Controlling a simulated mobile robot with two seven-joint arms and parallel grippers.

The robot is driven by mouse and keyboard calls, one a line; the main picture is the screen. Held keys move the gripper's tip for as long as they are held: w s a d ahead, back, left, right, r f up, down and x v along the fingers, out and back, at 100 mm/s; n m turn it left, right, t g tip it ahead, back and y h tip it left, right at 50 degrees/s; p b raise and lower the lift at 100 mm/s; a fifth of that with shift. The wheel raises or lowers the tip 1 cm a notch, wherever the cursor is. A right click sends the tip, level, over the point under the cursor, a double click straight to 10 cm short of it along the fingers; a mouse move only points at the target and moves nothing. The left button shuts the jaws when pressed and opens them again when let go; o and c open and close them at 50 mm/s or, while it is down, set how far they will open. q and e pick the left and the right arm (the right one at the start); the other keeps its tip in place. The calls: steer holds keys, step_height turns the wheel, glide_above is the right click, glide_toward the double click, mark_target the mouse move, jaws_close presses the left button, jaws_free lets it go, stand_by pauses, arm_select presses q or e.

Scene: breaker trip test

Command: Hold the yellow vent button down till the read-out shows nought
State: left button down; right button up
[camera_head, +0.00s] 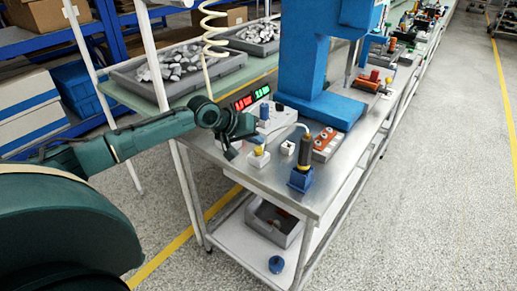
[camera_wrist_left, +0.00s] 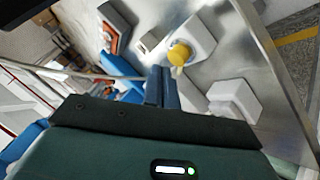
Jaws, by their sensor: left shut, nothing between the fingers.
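The yellow vent button (camera_head: 258,150) sits on a white box (camera_head: 260,162) near the bench's front left edge. In the left wrist view the button (camera_wrist_left: 179,54) and its white box (camera_wrist_left: 203,35) are just beyond my fingers. My left gripper (camera_head: 231,153) is shut and empty, just left of the box in the head view. Its closed fingers (camera_wrist_left: 162,72) point close by the button; I cannot tell whether they touch it. The read-out (camera_head: 252,97) shows lit red and green digits, too small to read. My right gripper is not in view.
A small white block (camera_head: 288,147) and a grey fixture with orange parts (camera_head: 325,139) are right of the button. A large blue machine (camera_head: 303,60) rises behind.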

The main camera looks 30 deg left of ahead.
arm_select(q)
steer(key=shift+f, duration=0.2)
steer(key=shift+f, duration=0.25)
steer(key=shift+f, duration=0.6)
stand_by(1.5)
steer(key=shift+r+p, duration=0.1)
steer(key=shift+p, duration=0.2)
stand_by(0.7)
steer(key=shift+r+p, duration=0.9)
steer(key=shift+p, duration=0.2)
steer(key=shift+r, duration=0.1)
